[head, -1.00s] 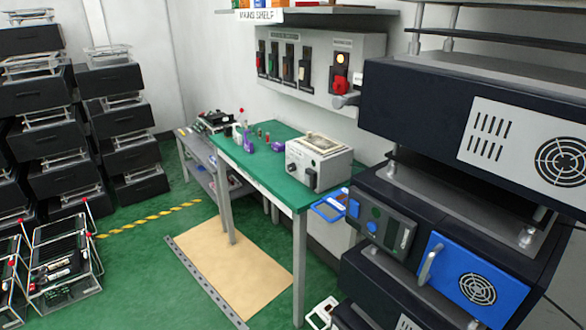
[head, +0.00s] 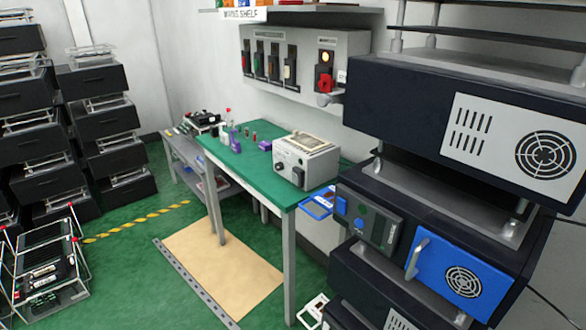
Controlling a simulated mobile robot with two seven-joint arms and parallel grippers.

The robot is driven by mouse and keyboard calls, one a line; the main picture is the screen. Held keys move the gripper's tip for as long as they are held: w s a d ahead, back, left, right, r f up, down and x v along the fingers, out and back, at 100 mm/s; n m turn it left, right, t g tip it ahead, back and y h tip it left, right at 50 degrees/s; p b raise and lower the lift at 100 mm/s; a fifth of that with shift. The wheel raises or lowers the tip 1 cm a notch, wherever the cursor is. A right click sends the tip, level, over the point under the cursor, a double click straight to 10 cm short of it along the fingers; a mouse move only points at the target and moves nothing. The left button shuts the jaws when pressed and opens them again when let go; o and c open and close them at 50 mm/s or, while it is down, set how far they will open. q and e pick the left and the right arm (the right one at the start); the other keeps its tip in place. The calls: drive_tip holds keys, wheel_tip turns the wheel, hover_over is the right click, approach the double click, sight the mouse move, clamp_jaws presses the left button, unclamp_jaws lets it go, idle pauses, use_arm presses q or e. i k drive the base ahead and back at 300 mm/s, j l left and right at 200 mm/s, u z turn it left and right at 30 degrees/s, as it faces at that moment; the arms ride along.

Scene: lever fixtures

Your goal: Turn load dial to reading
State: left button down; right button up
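A grey box-shaped unit (head: 307,158) stands on the right end of the green-topped table (head: 238,180). It has a dark knob (head: 279,167) and a dark part at its front corner, with small markings too fine to read. I cannot tell for sure whether this knob is the load dial. A wall panel (head: 306,65) above the table carries several dark lever switches, a lit orange lamp and a red handle (head: 325,83). Neither of my grippers shows in the head view.
Dark stacked equipment (head: 470,120) with a blue door (head: 462,278) fills the right side. Black drawer stacks (head: 100,120) and a wire rack (head: 45,270) stand at left. A tan mat (head: 225,270) lies before the table. Green floor around the yellow-striped line is clear.

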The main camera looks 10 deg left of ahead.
sight(280, 166)
drive_tip(key=i+j+z, duration=0.15)
drive_tip(key=z, duration=0.25)
drive_tip(key=i+j+z, duration=0.1)
drive_tip(key=j+z, duration=0.35)
drive_tip(key=i+j+z, duration=0.15)
drive_tip(key=j, duration=0.25)
drive_tip(key=j+z, duration=0.2)
drive_tip(key=j, duration=0.15)
drive_tip(key=i+j+z, duration=0.15)
drive_tip(key=j, duration=0.75)
drive_tip(key=j+z, duration=0.15)
drive_tip(key=j, duration=0.75)
drive_tip(key=i+j, duration=0.1)
drive_tip(key=j, duration=2.1)
